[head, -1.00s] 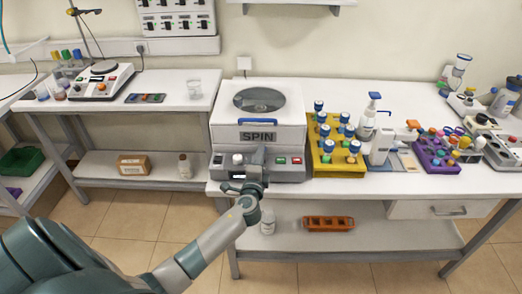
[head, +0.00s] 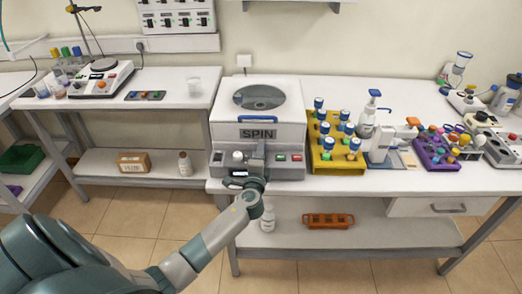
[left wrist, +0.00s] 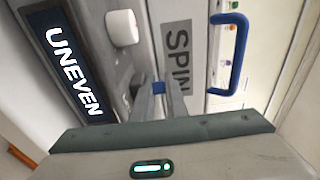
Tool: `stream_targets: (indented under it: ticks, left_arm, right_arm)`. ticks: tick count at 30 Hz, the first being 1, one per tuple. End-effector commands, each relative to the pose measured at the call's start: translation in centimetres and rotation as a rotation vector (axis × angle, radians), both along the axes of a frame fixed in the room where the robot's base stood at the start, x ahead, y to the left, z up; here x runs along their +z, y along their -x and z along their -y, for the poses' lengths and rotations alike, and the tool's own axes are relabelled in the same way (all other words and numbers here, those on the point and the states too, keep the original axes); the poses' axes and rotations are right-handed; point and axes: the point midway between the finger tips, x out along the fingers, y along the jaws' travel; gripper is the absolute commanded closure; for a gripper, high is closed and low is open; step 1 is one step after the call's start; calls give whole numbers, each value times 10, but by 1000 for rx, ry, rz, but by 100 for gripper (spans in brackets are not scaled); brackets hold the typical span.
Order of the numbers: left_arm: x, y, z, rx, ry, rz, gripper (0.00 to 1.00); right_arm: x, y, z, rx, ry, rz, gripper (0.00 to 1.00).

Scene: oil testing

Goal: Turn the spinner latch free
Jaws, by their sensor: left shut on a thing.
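The spinner (head: 258,112) is a white and grey box marked SPIN, with a round window in its closed lid and a blue handle (head: 259,118) on the lid's front. The handle also shows in the left wrist view (left wrist: 228,55). My left gripper (head: 260,152) is at the middle of the spinner's front, just below the SPIN label. In the left wrist view its fingers are shut on a small blue piece, the latch (left wrist: 158,87), mostly hidden between them. My right gripper is not in view.
The spinner's display reads UNEVEN (left wrist: 75,62), beside a white knob (left wrist: 122,28). Red and green buttons (head: 289,157) sit right of my gripper. A yellow rack of blue-capped tubes (head: 325,166) stands close to the spinner's right. The floor in front is open.

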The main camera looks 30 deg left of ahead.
Motion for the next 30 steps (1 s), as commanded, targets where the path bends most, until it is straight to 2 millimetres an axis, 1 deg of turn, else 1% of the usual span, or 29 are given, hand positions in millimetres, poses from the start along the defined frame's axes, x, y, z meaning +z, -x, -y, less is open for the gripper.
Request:
stream_targets:
  ticks: [1, 8, 15, 21, 30]
  left_arm:
    - [-3, 0, 1, 15, 3, 0, 100]
    - [-5, 0, 2, 127, 7, 2, 100]
    - [-7, -1, 2, 293, 7, 1, 100]
    - [-6, -1, 1, 396, 4, 0, 100]
    - [-3, 0, 0, 486, 3, -2, 100]
  right_arm:
    - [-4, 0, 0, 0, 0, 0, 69]
    - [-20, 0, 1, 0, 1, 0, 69]
    - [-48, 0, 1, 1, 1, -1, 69]
    - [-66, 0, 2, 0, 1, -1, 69]
    - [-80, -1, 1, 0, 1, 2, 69]
